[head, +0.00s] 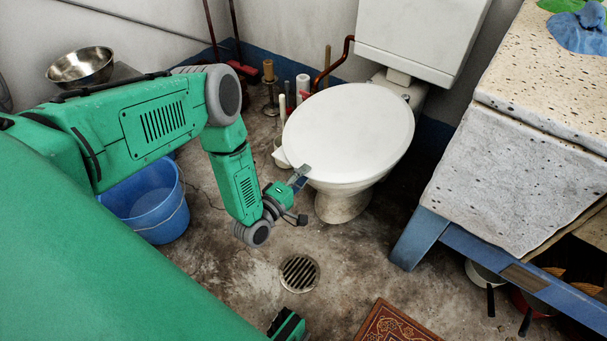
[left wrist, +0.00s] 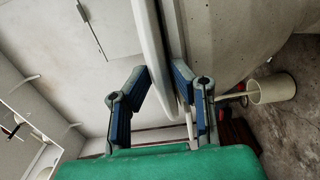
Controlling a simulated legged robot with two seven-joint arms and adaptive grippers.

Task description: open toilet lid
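The white toilet lid (head: 349,132) lies flat and closed on the toilet bowl (head: 342,205), in the middle of the head view. My left gripper (head: 303,178) is at the lid's front left edge. In the left wrist view, my left gripper (left wrist: 161,72) has its two blue-padded fingers apart. The edge of the lid (left wrist: 150,45) reaches in between them, with one finger on each side. I cannot tell whether either pad touches it. The lid's underside is hidden in the head view.
The white cistern (head: 418,35) stands behind the lid. A stone washtrough (head: 510,165) on a blue frame (head: 418,237) is close on the right. A blue bucket (head: 150,205) stands under my left arm. A floor drain (head: 299,273) and a patterned rug (head: 393,325) lie in front.

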